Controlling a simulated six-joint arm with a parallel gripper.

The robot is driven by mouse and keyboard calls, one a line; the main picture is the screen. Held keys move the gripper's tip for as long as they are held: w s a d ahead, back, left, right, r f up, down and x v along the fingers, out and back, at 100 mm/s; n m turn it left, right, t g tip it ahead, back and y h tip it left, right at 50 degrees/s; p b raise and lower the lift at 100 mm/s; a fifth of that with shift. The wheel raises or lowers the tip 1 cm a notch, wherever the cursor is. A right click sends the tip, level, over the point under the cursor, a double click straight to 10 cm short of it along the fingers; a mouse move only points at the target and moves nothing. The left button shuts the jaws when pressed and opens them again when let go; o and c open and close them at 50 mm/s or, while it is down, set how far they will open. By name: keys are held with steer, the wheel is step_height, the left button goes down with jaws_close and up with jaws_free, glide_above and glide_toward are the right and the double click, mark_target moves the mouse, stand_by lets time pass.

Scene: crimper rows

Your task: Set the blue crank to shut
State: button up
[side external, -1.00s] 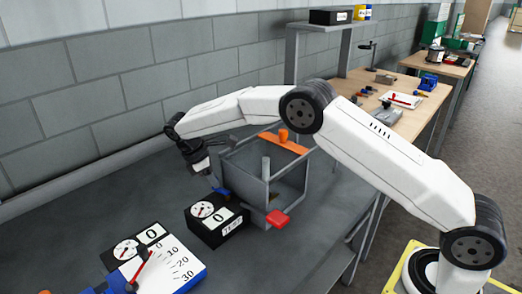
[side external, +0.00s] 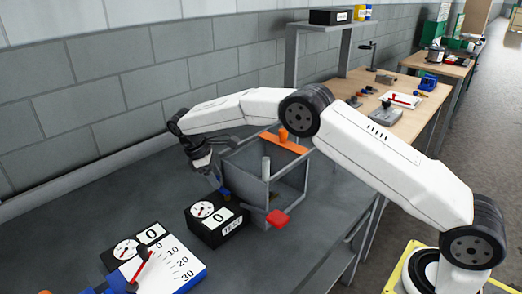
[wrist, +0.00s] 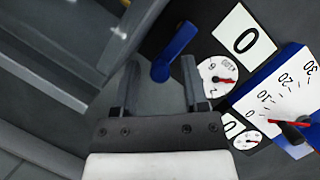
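The blue crank (wrist: 176,48) shows in the wrist view as a blue bar with a round end, lying just beyond my fingertips. In the side external view a little of its blue (side external: 224,192) shows by my fingers, in front of the grey frame; the rest is hidden. My gripper (wrist: 160,75) is open, with a clear gap between its two fingers. The crank's round end appears in line with that gap; I cannot tell whether anything touches. In the side external view my gripper (side external: 214,180) tilts down towards the crank.
A grey open frame (side external: 295,185) with an orange bar (side external: 284,143) and a red handle (side external: 278,218) stands right beside my gripper. A blue-sided scale with a red pointer (side external: 142,265) is at lower left.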

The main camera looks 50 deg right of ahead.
stand_by(0.4)
steer(key=shift+a+n+t+h, duration=0.3)
steer(key=shift+a+n+t, duration=0.15)
steer(key=shift+n, duration=0.75)
steer(key=v, duration=0.7)
steer(key=shift+a+r, duration=0.2)
steer(key=shift+r, duration=0.15)
steer(key=shift+w, duration=0.1)
